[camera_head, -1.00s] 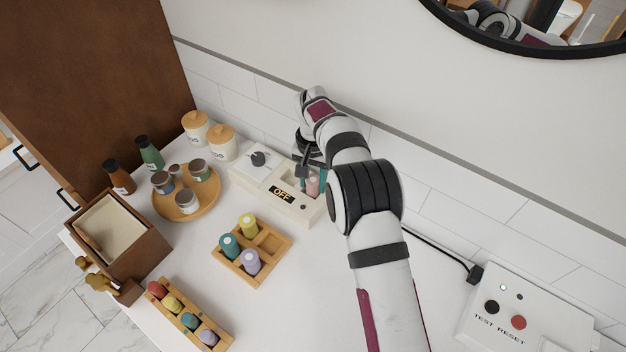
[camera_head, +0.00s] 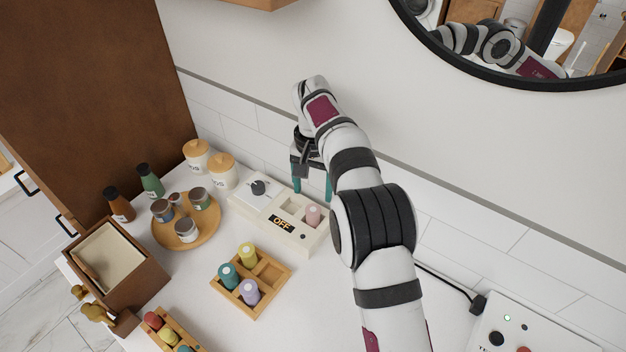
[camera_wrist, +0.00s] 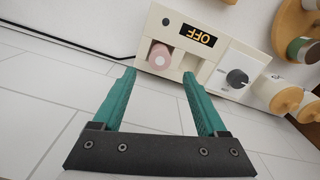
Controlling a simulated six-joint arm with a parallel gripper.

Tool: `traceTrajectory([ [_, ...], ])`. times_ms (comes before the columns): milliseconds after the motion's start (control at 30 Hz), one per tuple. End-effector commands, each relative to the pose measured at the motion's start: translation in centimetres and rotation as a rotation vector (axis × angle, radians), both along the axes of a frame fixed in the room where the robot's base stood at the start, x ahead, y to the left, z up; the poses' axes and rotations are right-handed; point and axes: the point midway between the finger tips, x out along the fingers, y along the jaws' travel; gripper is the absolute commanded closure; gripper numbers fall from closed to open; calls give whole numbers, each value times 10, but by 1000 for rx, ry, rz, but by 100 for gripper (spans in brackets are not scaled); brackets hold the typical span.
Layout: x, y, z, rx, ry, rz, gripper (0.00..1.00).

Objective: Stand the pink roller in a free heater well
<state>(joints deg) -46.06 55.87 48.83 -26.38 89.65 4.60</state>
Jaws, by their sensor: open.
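The pink roller (camera_head: 313,215) stands upright in a well of the white heater (camera_head: 262,222). It also shows in the wrist view (camera_wrist: 159,56), seen from above inside the well. The well beside it (camera_head: 291,206) looks empty. The heater's display reads OFF, and a dark knob (camera_head: 258,187) sits at its left end. My gripper (camera_head: 312,186) is open and empty, raised above the heater's back right side. In the wrist view my teal fingers (camera_wrist: 158,78) are spread wide, with the roller beyond the tips and apart from them.
A wooden rack (camera_head: 271,268) holds yellow, teal and lilac rollers, with free cells. A round wooden tray (camera_head: 163,237) with jars stands at left. A wooden box (camera_head: 136,233), bottles and canisters surround it. A white test/reset unit (camera_head: 560,338) sits at lower right. The tiled wall is close behind.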

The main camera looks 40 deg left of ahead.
Motion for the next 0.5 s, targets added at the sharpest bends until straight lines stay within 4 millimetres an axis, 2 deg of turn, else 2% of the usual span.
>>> traceTrajectory([
  [133, 1, 0, 28, 1, -3, 0, 25],
  [367, 1, -3, 40, 0, 0, -4, 25],
  [467, 8, -36, 63, 8, 6, -54, 25],
  [500, 10, -64, 80, 14, 12, -96, 25],
])
